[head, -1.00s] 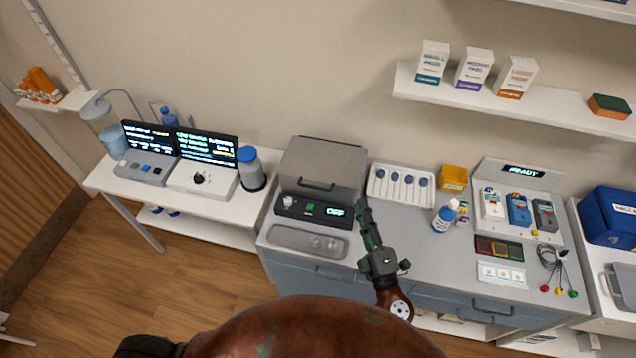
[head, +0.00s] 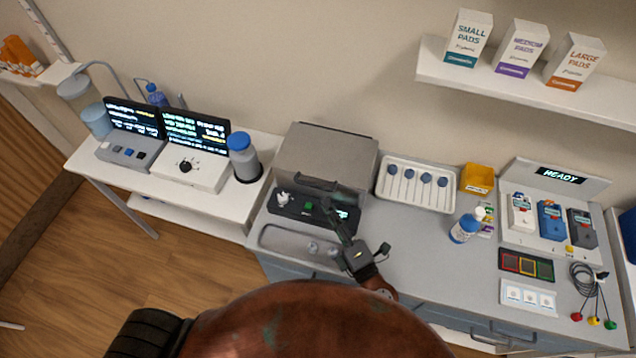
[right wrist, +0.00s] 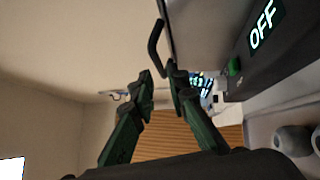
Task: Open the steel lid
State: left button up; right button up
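The steel lid (head: 330,150) is a grey cover on the box at the back of the counter, and it looks shut. Its dark bar handle (head: 312,181) runs along the lid's front. Below it is a black control panel (head: 287,205) with a green button and a display, which reads OFF in the right wrist view (right wrist: 264,24). My right gripper (head: 330,203) is in front of the panel, just below the handle. In the right wrist view its fingers (right wrist: 161,84) are apart and empty, with the handle (right wrist: 154,48) just beyond the tips. My left gripper is not in view.
A shallow tray (head: 285,241) with small metal pieces lies in front of the box. A white tray of blue-headed sticks (head: 418,184) is to its right, then a blue-and-white bottle (head: 465,228). A grey bottle (head: 243,160) stands left.

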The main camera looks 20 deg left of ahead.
aim_at(315, 185)
jog(key=p+x, duration=0.1)
jog(key=x, duration=0.6)
jog(key=shift+w+a+r, duration=0.15)
jog(key=shift+w+a, duration=0.05)
jog(key=shift+a, duration=0.05)
jog(key=shift+c, duration=0.2)
grip_shut()
